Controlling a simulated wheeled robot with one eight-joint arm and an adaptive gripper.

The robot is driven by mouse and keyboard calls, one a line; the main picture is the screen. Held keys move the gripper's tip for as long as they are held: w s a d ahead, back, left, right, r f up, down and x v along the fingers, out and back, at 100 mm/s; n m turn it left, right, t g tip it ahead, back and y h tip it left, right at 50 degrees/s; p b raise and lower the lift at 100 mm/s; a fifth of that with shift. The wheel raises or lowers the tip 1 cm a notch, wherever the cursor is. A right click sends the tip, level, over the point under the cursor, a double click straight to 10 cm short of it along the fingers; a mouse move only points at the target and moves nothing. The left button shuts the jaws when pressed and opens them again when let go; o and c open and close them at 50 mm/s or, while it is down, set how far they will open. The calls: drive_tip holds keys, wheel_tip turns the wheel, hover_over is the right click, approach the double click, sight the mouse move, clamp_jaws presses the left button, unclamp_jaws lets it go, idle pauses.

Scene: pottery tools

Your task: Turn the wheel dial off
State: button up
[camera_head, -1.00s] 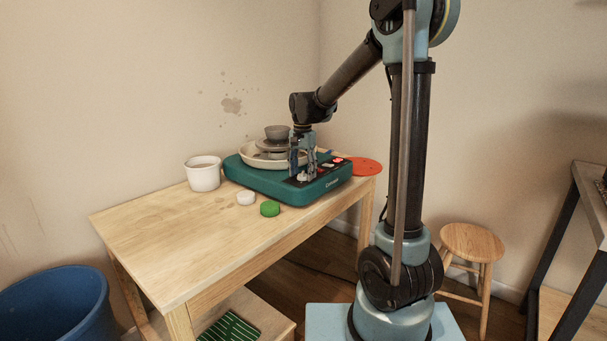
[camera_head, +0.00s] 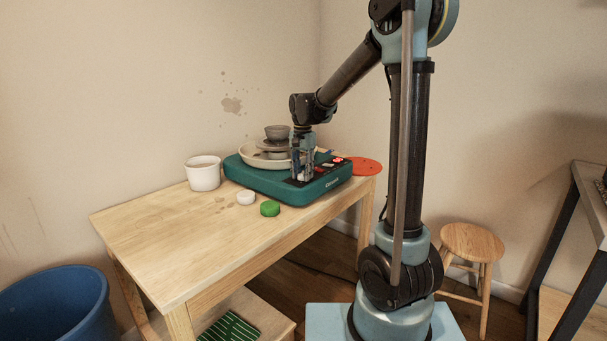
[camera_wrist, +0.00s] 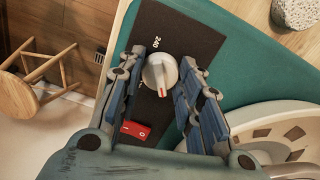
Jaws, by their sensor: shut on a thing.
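The pottery wheel (camera_head: 258,178) is a teal box on the wooden table, with a pale splash pan (camera_head: 251,159) on top. In the wrist view, its dark panel carries a round light-grey dial (camera_wrist: 160,72) with a raised grip and a red mark on the side toward the red rocker switch (camera_wrist: 135,131). The number 240 is printed beside the dial.
A grey bowl (camera_head: 277,132) sits above the wheel. A white pot (camera_head: 203,173), a white round piece (camera_head: 246,197) and a green round piece (camera_head: 270,208) stand left of and in front of it. An orange disc (camera_head: 364,166) lies right. The table's left part is clear.

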sight(303, 172)
drive_tip(key=n, duration=1.1)
drive_tip(key=shift+n, duration=0.4)
idle(0.4)
drive_tip(key=o, duration=1.1)
wheel_tip(303, 172, up, 12)
drive_tip(key=shift+f, duration=0.1)
